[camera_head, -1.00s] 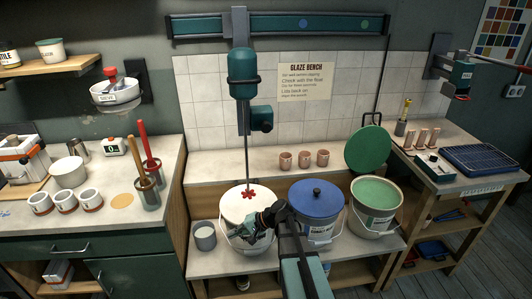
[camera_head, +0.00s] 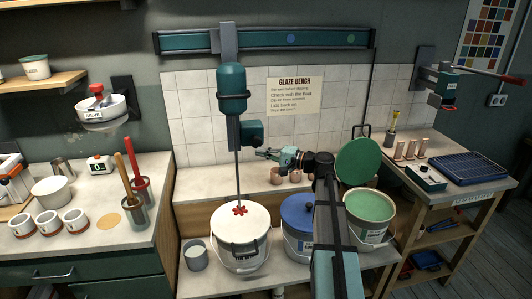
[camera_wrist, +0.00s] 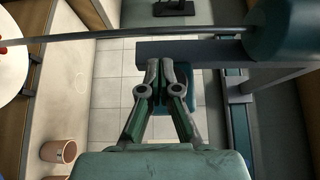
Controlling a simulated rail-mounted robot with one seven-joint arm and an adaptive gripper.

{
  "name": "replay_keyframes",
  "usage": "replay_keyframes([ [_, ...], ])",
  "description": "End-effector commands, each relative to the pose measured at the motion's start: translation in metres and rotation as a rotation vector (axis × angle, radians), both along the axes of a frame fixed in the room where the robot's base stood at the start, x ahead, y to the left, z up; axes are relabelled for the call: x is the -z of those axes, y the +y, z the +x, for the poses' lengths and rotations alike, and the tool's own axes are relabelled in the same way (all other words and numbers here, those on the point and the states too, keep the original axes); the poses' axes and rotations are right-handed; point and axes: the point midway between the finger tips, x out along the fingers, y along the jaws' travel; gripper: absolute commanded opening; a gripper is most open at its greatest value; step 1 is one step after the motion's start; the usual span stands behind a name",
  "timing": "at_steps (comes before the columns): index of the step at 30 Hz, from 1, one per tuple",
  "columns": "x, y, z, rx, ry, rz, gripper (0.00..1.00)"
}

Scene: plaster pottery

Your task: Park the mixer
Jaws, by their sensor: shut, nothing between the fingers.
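The mixer (camera_head: 232,88) is a teal motor on a wall rail (camera_head: 290,39). Its thin shaft (camera_head: 238,180) runs down to a red impeller (camera_head: 240,210) over the white bucket (camera_head: 240,228) at the left of the bench. A boxy teal part (camera_head: 250,134) sticks out at the right of the mixer's lower carriage. My gripper (camera_head: 260,153) is shut and empty, just below and right of that box. In the wrist view my fingertips (camera_wrist: 166,66) point at the carriage bar, with the teal box (camera_wrist: 186,92) behind them; I cannot tell if they touch.
A blue-lidded bucket (camera_head: 299,208) and an open green bucket (camera_head: 370,206) stand to the right. A green lid (camera_head: 359,162) leans upright behind. Small pink cups (camera_head: 279,175) sit on the ledge under my arm. The rail to the right of the mixer is clear.

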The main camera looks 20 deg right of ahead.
Motion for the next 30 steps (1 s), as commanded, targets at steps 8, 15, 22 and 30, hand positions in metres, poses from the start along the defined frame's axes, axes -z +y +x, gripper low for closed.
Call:
replay_keyframes([
  [8, -0.002, 0.031, 0.035, -0.002, 0.001, 0.000, 0.00],
  [15, 0.000, 0.044, 0.049, 0.000, 0.001, -0.001, 0.00],
  [22, 0.001, 0.046, 0.051, 0.001, 0.001, -0.001, 0.00],
  [30, 0.001, 0.045, 0.050, 0.006, 0.001, -0.001, 0.00],
])
